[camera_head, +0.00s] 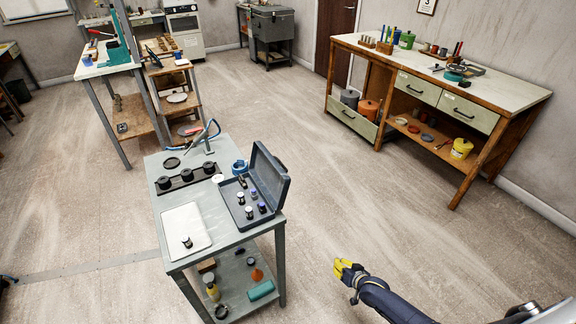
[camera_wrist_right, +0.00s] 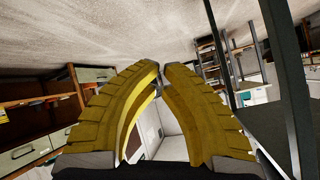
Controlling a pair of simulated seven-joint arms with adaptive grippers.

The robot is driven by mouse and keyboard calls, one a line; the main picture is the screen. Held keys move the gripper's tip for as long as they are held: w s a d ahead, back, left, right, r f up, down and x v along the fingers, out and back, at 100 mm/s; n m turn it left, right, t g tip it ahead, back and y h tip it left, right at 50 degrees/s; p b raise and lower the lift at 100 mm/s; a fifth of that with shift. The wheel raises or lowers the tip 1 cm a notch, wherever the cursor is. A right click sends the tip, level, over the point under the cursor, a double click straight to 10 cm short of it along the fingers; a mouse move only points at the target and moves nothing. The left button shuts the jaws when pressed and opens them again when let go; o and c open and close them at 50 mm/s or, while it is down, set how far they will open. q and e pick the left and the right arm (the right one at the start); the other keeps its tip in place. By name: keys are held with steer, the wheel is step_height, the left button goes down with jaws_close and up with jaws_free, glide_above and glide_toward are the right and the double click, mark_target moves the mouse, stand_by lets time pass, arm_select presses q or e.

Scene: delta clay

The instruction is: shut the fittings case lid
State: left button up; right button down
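The fittings case (camera_head: 229,192) is a dark grey box on the small grey table, with several small dark and pale fittings in it. Its lid (camera_head: 270,177) stands open, raised steeply along the right side of the case. My right gripper (camera_head: 345,268) has yellow fingers and is off to the right of the table, apart from the case. In the right wrist view, the fingertips of this gripper (camera_wrist_right: 160,68) come together with nothing seen held between them. My left gripper is not in view.
The small table (camera_head: 228,236) also bears a pale tray (camera_head: 185,225), a dark strip with several round pieces (camera_head: 187,175) and a blue ring-like item (camera_head: 240,167). Its lower shelf holds bottles and a teal roll (camera_head: 261,290). Open floor lies between it and the workbench (camera_head: 485,95).

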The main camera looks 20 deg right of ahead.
mark_target(273, 173)
steer(key=w+a+r+m+t+y, duration=0.1)
steer(key=w+r+m+t, duration=0.15)
steer(key=w+r, duration=0.5)
steer(key=w+a+r+m+t+y, duration=0.1)
steer(key=w+r+m+y, duration=0.2)
steer(key=r, duration=0.7)
steer(key=w+a+r+m+t+y, duration=0.1)
steer(key=w+a+r+m+y, duration=0.2)
steer(key=r, duration=0.6)
steer(key=w+a+r+m+t, duration=0.1)
steer(key=a+r+m+t, duration=0.1)
steer(key=r+m, duration=0.6)
steer(key=w+a+r+n, duration=0.2)
steer(key=w+a+r, duration=0.2)
steer(key=w+a, duration=0.3)
steer(key=shift+w+a+r, duration=0.35)
steer(key=shift+a+r, duration=0.05)
steer(key=shift+a, duration=0.2)
steer(key=shift+r+n, duration=0.1)
steer(key=shift+n, duration=0.15)
steer(key=shift+a+r+n, duration=0.2)
steer(key=shift+r+n, duration=0.1)
steer(key=shift+a+r+g, duration=0.1)
steer(key=shift+g, duration=0.15)
